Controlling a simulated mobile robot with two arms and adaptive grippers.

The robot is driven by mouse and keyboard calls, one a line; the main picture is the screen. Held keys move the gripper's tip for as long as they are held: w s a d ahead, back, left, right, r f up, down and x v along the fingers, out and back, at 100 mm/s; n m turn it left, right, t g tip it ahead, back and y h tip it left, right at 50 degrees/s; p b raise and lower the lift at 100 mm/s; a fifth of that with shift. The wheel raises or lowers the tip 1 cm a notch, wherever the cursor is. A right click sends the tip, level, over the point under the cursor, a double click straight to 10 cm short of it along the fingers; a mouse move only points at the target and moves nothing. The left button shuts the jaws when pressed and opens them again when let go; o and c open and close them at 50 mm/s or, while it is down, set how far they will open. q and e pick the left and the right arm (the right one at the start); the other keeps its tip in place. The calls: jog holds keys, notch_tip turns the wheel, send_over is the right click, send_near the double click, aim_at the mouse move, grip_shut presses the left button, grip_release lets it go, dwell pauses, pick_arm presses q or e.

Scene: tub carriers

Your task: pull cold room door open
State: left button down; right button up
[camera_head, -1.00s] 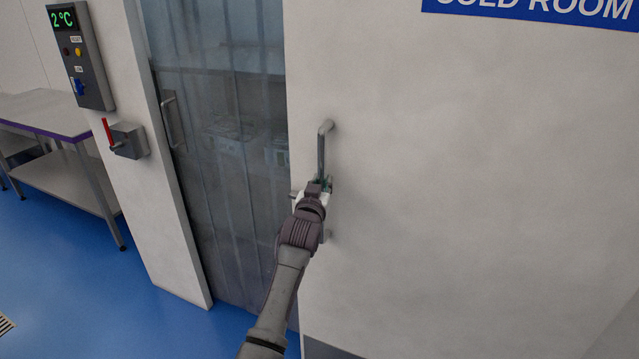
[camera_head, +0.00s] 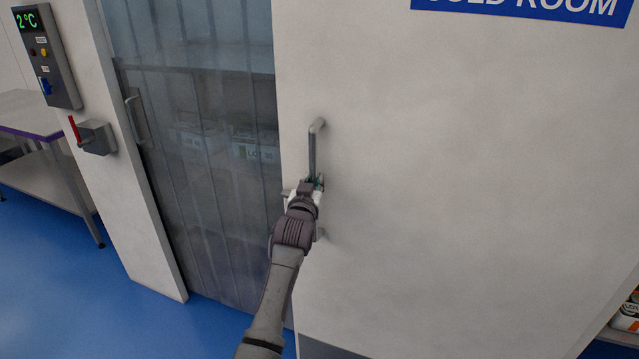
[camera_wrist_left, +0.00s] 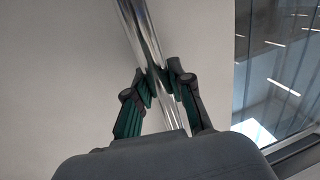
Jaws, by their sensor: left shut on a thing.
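The cold room door (camera_head: 450,170) is a large off-white panel, standing partly open with the doorway showing to its left. Its vertical metal bar handle (camera_head: 313,150) is near the door's left edge. My left gripper (camera_head: 314,184) is shut on the handle at about its middle. In the left wrist view the two dark green fingers of my left gripper (camera_wrist_left: 160,88) close around the shiny bar handle (camera_wrist_left: 140,32), with the pale door (camera_wrist_left: 60,70) behind. My right gripper is not in view.
Clear strip curtains (camera_head: 210,160) hang in the doorway, with crates faintly visible behind. A control box (camera_head: 47,57) reading 2°C and a red-lever switch (camera_head: 96,138) are on the left wall. A steel table (camera_head: 40,150) stands far left. Shelved items (camera_head: 628,312) show at right. Blue floor is open.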

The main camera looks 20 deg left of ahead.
pick_arm(q)
jog(key=c, duration=1.2)
grip_release()
jog(key=shift+a, duration=0.15)
jog(key=shift+o, duration=0.9)
jog(key=shift+d, duration=0.4)
jog(key=v, duration=1.2)
jog(key=shift+a, duration=0.1)
